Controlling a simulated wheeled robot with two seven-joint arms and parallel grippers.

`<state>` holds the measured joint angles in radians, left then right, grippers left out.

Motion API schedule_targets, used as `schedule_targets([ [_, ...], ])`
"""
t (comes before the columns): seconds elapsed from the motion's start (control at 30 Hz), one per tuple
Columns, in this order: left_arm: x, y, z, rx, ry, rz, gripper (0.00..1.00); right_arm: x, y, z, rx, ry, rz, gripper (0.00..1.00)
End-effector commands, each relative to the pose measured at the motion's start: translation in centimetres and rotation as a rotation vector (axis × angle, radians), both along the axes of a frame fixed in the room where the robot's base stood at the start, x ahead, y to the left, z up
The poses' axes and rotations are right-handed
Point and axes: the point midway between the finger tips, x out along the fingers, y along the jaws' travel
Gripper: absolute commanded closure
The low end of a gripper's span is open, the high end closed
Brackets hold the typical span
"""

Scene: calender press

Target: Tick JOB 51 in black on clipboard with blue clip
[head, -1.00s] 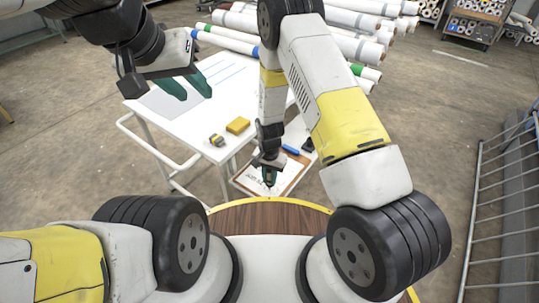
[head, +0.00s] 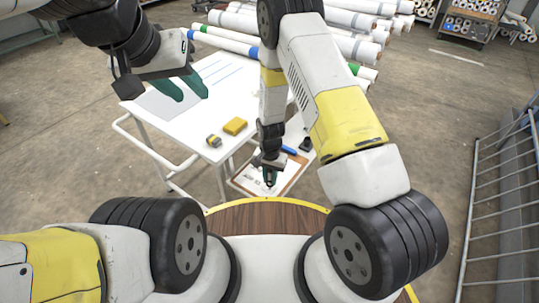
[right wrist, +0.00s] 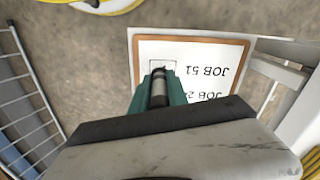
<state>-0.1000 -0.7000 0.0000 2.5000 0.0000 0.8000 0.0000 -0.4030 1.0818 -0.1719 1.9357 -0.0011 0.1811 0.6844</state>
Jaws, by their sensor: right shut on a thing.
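My right gripper (head: 269,178) points down over the sheet. It is shut on a dark-tipped grey marker (right wrist: 158,88), whose tip appears at the box beside JOB 51; I cannot tell whether it touches. My left gripper (head: 180,90) is open and empty over the table's far left part.
The white table (head: 180,125) carries a yellow block (head: 235,126) and a small grey-and-yellow item (head: 213,141). A black object (head: 305,144) is beside the blue clip. White rolls (head: 340,45) are stacked behind. A metal railing (head: 505,190) stands at the right.

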Motion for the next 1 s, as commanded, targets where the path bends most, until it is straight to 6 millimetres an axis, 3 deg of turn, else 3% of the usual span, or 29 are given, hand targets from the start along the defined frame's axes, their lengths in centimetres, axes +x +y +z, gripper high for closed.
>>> schedule_targets([
  [1.0, 0.0, 0.0, 0.0, 0.000, 0.000, 0.000, 0.64, 0.1, -1.0, 0.1, 0.000, 0.000, -0.001, 1.00],
])
